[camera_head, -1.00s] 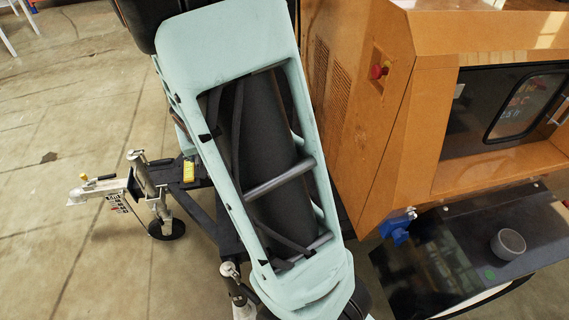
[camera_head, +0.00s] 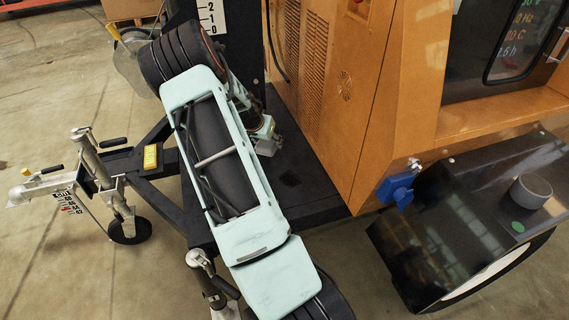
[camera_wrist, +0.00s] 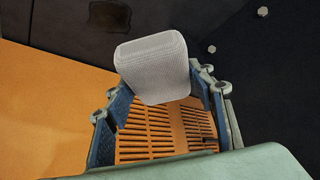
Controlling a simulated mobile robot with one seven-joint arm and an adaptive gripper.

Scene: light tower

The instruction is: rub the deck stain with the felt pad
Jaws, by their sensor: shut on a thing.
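My gripper (camera_wrist: 157,88) is shut on the grey felt pad (camera_wrist: 153,66), a rounded block with a woven face, in the wrist view. In the head view my gripper (camera_head: 265,136) is small and partly hidden by my arm, above the dark deck (camera_head: 325,198) beside the orange cabinet. The deck stain (camera_head: 290,180) seems to be a faint dark patch on the deck, below and right of my gripper. A dark blotch at the wrist view's top left (camera_wrist: 109,15) looks like the same stain, apart from the pad.
The orange cabinet (camera_head: 345,110) with vents walls the deck's right side. A black mast (camera_head: 240,45) with a number scale stands behind my gripper. A yellow item (camera_head: 151,157) lies on the trailer frame.

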